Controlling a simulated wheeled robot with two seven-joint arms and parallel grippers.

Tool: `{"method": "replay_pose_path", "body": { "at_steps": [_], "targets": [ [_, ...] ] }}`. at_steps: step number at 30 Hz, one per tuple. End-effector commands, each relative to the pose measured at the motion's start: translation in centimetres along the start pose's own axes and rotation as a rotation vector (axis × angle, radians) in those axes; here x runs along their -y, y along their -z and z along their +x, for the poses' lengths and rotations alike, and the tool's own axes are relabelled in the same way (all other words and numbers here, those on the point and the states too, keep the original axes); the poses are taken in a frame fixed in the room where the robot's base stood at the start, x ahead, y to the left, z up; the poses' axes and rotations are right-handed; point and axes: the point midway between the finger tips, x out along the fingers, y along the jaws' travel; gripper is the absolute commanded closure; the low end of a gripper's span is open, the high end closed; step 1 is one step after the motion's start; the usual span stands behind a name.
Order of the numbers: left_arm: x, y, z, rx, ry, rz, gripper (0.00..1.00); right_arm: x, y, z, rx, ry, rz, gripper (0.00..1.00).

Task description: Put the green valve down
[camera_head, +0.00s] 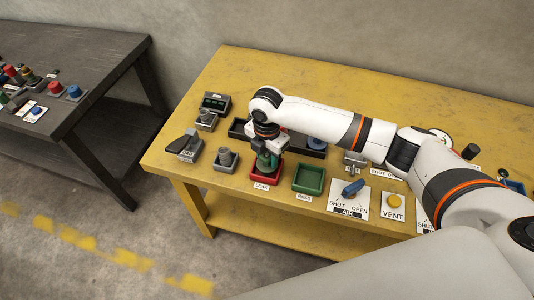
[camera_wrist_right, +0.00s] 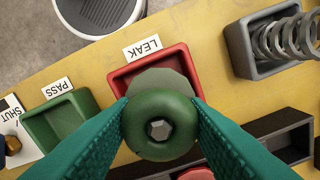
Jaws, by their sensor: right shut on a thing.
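The green valve (camera_wrist_right: 183,122), a round green body with a grey hexagonal centre, sits between the teal fingers of my right gripper (camera_wrist_right: 160,118) in the wrist view. The fingers are shut on its two sides. The red tray (camera_wrist_right: 190,65), beside the LEAK label, lies behind it, and the valve hides part of the tray. In the head view my right gripper (camera_head: 267,155) points down over the red tray (camera_head: 265,180). I cannot tell whether the valve touches the tray floor. My left gripper is out of view.
The green PASS tray (camera_head: 308,178) stands just right of the red one. A long dark tray (camera_head: 238,129) lies behind. The AIR valve panel (camera_head: 347,205) is farther right.

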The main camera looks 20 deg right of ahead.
Motion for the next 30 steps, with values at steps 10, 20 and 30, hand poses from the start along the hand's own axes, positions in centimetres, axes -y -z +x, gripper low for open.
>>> {"method": "replay_pose_path", "body": {
  "at_steps": [10, 20, 30],
  "targets": [
    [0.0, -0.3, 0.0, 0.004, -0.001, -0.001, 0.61, 0.0, 0.0, 0.6, 0.000, 0.000, 0.000, 0.38],
    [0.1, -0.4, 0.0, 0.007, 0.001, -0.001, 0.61, 0.0, 0.0, 0.1, 0.000, 0.000, 0.000, 0.38],
    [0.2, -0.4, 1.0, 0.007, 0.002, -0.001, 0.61, 0.1, 0.1, -6.1, -0.001, 0.005, -0.001, 0.38]
  ]
}}
